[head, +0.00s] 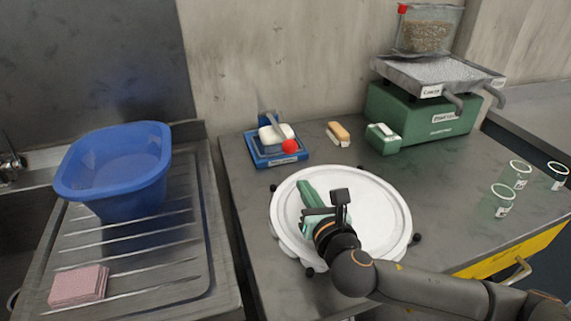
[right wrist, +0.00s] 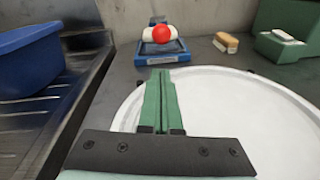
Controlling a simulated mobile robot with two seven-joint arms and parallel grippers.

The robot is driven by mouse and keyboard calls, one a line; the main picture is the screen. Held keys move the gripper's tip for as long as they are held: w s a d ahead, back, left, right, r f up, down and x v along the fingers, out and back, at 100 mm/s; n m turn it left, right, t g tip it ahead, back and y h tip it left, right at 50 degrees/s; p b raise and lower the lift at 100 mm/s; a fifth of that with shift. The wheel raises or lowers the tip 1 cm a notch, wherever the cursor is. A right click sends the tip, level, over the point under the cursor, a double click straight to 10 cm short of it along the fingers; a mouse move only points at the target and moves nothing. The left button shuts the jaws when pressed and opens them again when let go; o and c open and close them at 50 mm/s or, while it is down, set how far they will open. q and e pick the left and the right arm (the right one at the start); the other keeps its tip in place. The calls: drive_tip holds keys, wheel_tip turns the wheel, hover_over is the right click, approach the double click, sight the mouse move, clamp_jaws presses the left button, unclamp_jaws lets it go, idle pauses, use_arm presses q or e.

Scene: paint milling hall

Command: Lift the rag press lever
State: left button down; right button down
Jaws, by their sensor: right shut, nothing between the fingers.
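The rag press (head: 278,159) is a blue base with a white block (head: 271,135) on it, standing at the back left of the grey bench. Its lever (head: 273,124) slopes down from a blue post at the back to a red ball knob (head: 289,146) at the front. In the right wrist view the knob (right wrist: 162,34) shows straight ahead above the blue base (right wrist: 163,53). My right gripper (head: 303,184) has green fingers shut together and empty. They are over the white round tray, short of the press and apart from the knob. My left gripper is not in view.
The white round tray (head: 388,215) fills the bench's front middle. A brush (head: 338,133), a small green box (head: 382,140) and a green machine (head: 420,117) stand to the right of the press. Glass jars (head: 503,200) are at right. A blue tub (head: 113,165) stands on the drainer at left.

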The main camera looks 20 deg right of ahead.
drive_tip(key=shift+w, duration=0.15)
drive_tip(key=shift+s, duration=0.2)
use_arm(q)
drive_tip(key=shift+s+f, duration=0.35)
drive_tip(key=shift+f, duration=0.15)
use_arm(e)
drive_tip(key=w, duration=0.6)
drive_tip(key=w+f, duration=0.1)
drive_tip(key=w, duration=0.3)
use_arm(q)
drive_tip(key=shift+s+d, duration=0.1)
